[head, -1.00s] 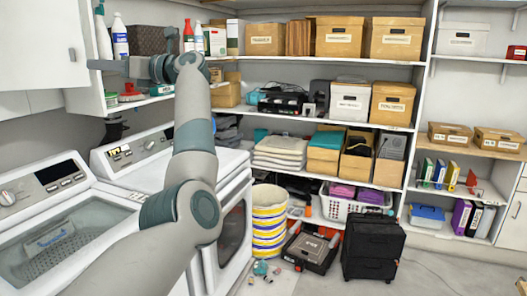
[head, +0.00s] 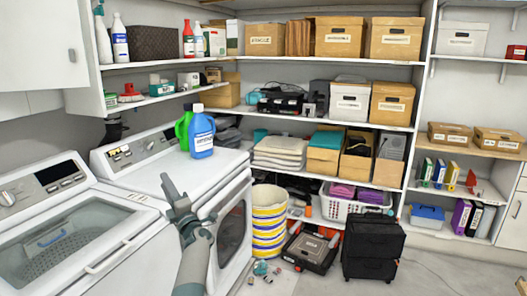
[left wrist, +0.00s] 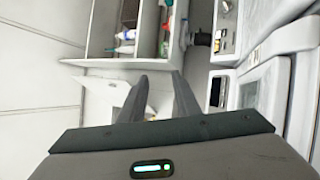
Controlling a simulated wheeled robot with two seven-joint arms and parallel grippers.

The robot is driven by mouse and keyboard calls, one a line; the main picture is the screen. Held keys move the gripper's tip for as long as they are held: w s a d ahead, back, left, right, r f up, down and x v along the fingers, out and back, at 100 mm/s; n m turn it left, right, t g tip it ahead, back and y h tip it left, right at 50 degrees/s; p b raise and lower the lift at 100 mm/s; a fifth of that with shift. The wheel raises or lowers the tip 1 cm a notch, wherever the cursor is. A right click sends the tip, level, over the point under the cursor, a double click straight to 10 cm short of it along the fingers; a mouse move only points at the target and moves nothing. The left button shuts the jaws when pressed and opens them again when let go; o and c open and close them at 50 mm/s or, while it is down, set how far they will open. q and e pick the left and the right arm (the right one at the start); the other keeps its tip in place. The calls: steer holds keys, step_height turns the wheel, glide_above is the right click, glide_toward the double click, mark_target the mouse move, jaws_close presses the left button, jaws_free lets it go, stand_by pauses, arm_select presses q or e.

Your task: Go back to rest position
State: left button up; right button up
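My left gripper (head: 172,190) is low in the head view, in front of the white front-loading machine (head: 165,170). It is raised and its fingers point up. In the left wrist view its two dark fingers (left wrist: 162,85) stand apart with nothing between them, so it is open and empty. My right gripper is in neither view.
A blue bottle (head: 201,138) and a green bottle (head: 184,130) stand on the front-loading machine. A top-loading washer (head: 60,215) is at left. A striped basket (head: 268,222) and a black case (head: 372,247) stand on the floor. Floor at the lower right is clear.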

arm_select(q)
steer(key=s+d+f+m+h, duration=0.2)
steer(key=s+f+m+h, duration=0.15)
steer(key=f, duration=0.75)
steer(key=s+d+f+m+h, duration=0.25)
steer(key=f+m, duration=0.25)
steer(key=f, duration=0.6)
steer(key=s+d+f+m+h, duration=0.2)
steer(key=f+m+h, duration=0.25)
steer(key=f, duration=0.65)
steer(key=s+d+f+m+g+h, duration=0.1)
steer(key=s+f+m+g+h, duration=0.2)
steer(key=s+f, duration=0.85)
steer(key=s+d+f+m+g, duration=0.2)
steer(key=s+f+m, duration=0.2)
steer(key=s+f, duration=0.75)
steer(key=s+f+m+g+h, duration=0.1)
steer(key=s+f+m+g, duration=0.2)
steer(key=s+f, duration=0.85)
steer(key=s+f+m+g, duration=0.25)
steer(key=s+f, duration=0.65)
steer(key=s, duration=0.5)
steer(key=s+a+f+m+g, duration=0.1)
steer(key=s+f+g, duration=0.1)
steer(key=s, duration=1.2)
steer(key=s+a+f+m+g, duration=0.2)
steer(key=s+f+g, duration=0.1)
steer(key=s, duration=1.2)
steer(key=shift+f+g, duration=0.15)
steer(key=shift+g, duration=0.4)
